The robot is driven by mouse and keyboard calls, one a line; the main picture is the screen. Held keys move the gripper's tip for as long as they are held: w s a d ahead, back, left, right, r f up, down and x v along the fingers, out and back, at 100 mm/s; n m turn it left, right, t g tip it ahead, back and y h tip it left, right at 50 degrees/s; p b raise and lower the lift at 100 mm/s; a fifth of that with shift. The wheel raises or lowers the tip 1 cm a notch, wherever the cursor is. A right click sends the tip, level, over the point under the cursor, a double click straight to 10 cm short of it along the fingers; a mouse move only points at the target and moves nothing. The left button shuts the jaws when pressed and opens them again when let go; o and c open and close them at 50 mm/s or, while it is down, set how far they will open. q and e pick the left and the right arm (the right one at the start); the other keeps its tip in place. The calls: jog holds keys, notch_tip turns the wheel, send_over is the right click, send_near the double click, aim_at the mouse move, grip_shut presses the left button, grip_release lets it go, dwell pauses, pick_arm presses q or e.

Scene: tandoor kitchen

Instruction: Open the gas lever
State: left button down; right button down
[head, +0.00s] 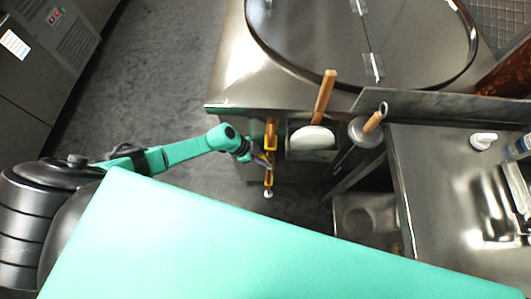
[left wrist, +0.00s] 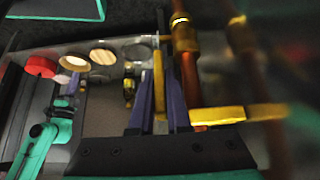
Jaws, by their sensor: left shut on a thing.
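The gas lever is a thin yellow bar (left wrist: 159,85) in the left wrist view, upright between the two purple fingers of my left gripper (left wrist: 161,105). The gripper is shut on it. In the head view my left gripper (head: 262,160) is at the yellow gas fittings (head: 270,134) on the front of the steel tandoor counter; the lever itself is too small there to make out clearly. A copper pipe (left wrist: 188,75) with brass fittings stands just right of the fingers, and a second yellow bar (left wrist: 218,115) crosses it. My right gripper is not seen.
Right of the fittings hangs a steel holder (head: 290,148) with a wooden-handled tool (head: 325,97); another wooden-handled tool (head: 373,121) is beside it. The tandoor lid (head: 365,40) is above. A steel sink counter (head: 440,185) is at right. Grey floor (head: 150,75) is clear at left.

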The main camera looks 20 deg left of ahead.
pick_arm(q)
jog(key=shift+w+d+r+y+p, duration=0.15)
jog(key=shift+d+r+y+p, duration=0.3)
jog(key=shift+p, duration=0.3)
jog(key=shift+d+f+p, duration=0.2)
jog(key=shift+p, duration=0.2)
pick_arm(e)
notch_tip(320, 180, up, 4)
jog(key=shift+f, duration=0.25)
pick_arm(q)
jog(key=shift+f, duration=0.1)
jog(key=c, duration=0.9)
grip_release()
jog(key=shift+d, duration=0.1)
jog(key=shift+y, duration=0.25)
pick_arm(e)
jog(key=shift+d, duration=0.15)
